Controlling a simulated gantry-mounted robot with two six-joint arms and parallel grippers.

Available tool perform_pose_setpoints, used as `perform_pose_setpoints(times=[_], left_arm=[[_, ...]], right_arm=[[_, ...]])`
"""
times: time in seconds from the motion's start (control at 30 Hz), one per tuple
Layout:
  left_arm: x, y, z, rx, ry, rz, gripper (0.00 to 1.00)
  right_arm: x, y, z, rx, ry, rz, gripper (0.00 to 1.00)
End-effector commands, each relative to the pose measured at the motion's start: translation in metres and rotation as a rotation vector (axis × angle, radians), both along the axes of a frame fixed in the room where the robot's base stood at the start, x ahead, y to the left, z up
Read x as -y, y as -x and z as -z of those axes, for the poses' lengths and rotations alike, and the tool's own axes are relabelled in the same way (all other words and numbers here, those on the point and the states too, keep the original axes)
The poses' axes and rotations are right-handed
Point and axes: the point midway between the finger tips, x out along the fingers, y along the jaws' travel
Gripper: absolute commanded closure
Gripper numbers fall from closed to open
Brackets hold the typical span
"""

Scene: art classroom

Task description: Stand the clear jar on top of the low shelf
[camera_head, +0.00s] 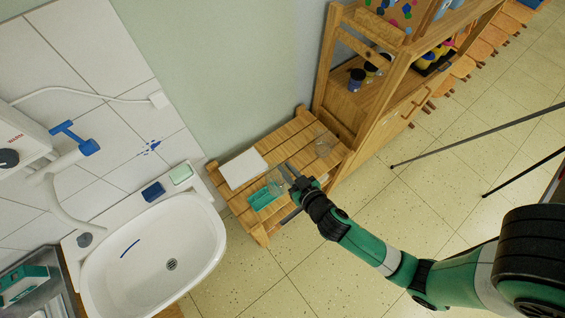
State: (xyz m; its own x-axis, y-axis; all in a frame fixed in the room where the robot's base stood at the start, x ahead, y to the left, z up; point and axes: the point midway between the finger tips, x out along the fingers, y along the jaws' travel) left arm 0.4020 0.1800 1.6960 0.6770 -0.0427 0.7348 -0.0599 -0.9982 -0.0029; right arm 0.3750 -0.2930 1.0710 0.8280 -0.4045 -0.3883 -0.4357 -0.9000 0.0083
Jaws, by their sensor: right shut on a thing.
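The low shelf (291,137) is a slatted wooden unit beside the washbasin. My right gripper (284,188) reaches over its front part from the lower right. It is shut on a clear jar (275,182), see-through and hard to make out at the fingertips. I cannot tell whether the jar's base touches the slats. A second clear glass vessel (325,145) stands at the shelf's right end, apart from the gripper. My left gripper is not in view.
A white flat item (242,168) lies on the shelf's left part, and a teal item (262,197) lies near its front edge. A white washbasin (155,258) is at the left. A tall wooden shelf unit (387,88) stands at the right.

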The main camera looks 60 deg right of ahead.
Motion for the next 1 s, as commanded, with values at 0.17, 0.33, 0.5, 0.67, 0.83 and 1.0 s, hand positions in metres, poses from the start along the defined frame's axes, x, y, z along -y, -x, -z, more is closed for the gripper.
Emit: perform_pose_setpoints(times=[0.17, 0.33, 0.5, 0.67, 0.83, 1.0], left_arm=[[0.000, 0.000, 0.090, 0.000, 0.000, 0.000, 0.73], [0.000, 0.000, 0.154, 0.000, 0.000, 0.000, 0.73], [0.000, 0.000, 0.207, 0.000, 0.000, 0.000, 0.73], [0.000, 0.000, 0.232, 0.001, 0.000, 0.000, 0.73], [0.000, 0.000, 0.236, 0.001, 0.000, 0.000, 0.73], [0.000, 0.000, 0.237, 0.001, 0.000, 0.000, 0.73]], right_arm=[[0.026, -0.011, 0.074, 0.012, 0.003, 0.099, 1.00], [0.047, -0.019, 0.123, 0.014, 0.000, 0.168, 1.00], [0.062, -0.026, 0.162, 0.012, -0.002, 0.211, 1.00], [0.069, -0.029, 0.180, 0.009, -0.003, 0.229, 1.00], [0.071, -0.031, 0.181, 0.007, -0.005, 0.233, 1.00], [0.081, -0.032, 0.184, 0.005, -0.004, 0.236, 1.00]])
